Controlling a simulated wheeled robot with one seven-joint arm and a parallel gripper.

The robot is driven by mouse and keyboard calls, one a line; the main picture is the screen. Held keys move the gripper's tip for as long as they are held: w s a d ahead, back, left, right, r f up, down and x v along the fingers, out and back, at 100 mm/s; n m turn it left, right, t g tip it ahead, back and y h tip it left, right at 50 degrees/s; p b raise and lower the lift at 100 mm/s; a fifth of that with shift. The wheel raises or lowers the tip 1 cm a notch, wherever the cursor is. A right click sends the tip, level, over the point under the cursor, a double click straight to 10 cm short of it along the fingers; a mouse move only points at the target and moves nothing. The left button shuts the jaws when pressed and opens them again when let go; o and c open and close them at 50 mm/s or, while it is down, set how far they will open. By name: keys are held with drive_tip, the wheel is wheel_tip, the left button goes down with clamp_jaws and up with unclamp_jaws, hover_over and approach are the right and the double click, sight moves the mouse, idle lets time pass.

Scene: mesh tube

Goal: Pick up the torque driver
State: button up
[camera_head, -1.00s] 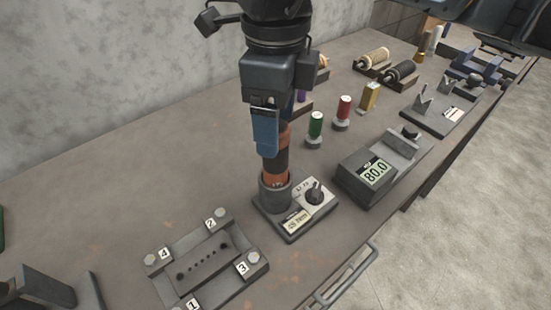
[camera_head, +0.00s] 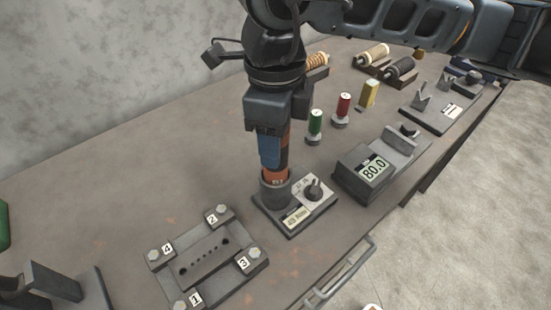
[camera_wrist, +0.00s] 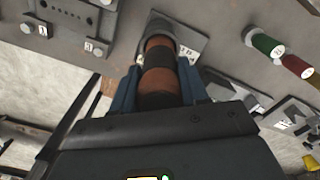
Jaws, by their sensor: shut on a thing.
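The torque driver (camera_head: 283,158) has a black and orange body and stands upright in the round dark socket of a small base (camera_head: 297,212) with a dial and a label plate. My gripper (camera_head: 271,152) is around the driver's body from above, with its blue fingers shut on it. In the wrist view the driver (camera_wrist: 158,72) lies between the two blue fingers, and its end sits in the dark cup of the base. The driver's upper end is hidden by my gripper.
A plate with numbered bolts (camera_head: 207,258) lies left of the base. A box reading 80.0 (camera_head: 368,172) stands to the right. Green (camera_head: 315,124), red (camera_head: 343,108) and yellow (camera_head: 368,94) pieces stand behind. The wall (camera_head: 90,80) bounds the bench's back.

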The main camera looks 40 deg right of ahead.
drive_tip(key=c, duration=0.6)
